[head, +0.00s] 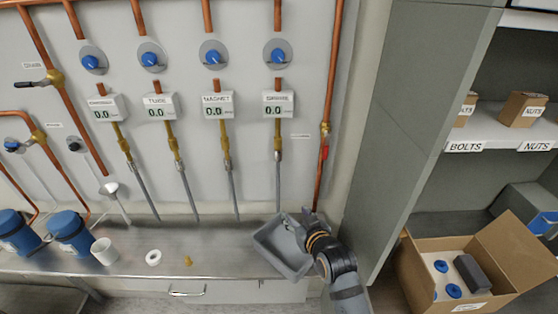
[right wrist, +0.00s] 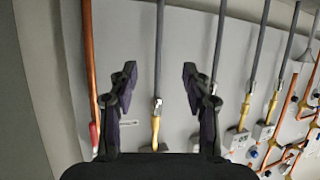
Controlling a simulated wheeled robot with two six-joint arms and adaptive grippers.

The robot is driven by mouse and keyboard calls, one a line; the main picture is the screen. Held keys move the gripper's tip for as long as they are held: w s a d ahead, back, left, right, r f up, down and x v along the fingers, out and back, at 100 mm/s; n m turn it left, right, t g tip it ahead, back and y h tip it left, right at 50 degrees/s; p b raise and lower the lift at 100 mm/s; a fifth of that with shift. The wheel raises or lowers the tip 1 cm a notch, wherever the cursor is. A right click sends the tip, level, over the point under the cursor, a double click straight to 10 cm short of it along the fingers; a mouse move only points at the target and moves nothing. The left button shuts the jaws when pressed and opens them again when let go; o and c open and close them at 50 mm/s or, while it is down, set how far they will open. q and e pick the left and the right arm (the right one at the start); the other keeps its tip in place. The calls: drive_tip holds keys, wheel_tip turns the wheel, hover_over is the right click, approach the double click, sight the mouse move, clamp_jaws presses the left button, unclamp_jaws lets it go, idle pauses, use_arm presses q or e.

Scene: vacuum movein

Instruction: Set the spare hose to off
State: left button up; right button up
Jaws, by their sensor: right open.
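The spare hose (head: 278,185) is a grey hose hanging from a yellow fitting (head: 278,135) below the fourth display (head: 278,104), whose small label seems to read SPARE and which shows 0.0. A blue knob (head: 277,56) on a grey dial sits above that display. My right gripper (head: 300,222) is open, low in front of the wall, near the hose's lower end. In the right wrist view, a grey hose (right wrist: 160,45) with a metal end and yellow fitting (right wrist: 155,132) shows between the open fingers (right wrist: 157,82), apart from both. My left gripper is not in view.
A grey tray (head: 268,252) lies on the metal counter (head: 215,245) below my right gripper. A copper pipe (head: 336,60) with a red handle (head: 323,152) runs right of the hose. A grey cabinet side (head: 410,110) stands further right. A white cup (head: 104,251) and blue canisters (head: 70,232) stand left.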

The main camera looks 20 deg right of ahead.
sight(279, 157)
drive_tip(key=w+r+t, duration=0.4)
drive_tip(key=r, duration=0.6)
drive_tip(key=shift+m+h, duration=0.3)
drive_tip(key=shift+m, duration=0.1)
drive_tip(key=w+p, duration=0.3)
drive_tip(key=w, duration=0.6)
drive_tip(key=shift+w+a, duration=0.15)
drive_tip(key=shift+w, duration=0.2)
drive_tip(key=shift+w+f+p, duration=0.1)
drive_tip(key=shift+w+p, duration=0.2)
drive_tip(key=shift+w, duration=0.25)
clamp_jaws()
drive_tip(key=shift+f, duration=0.1)
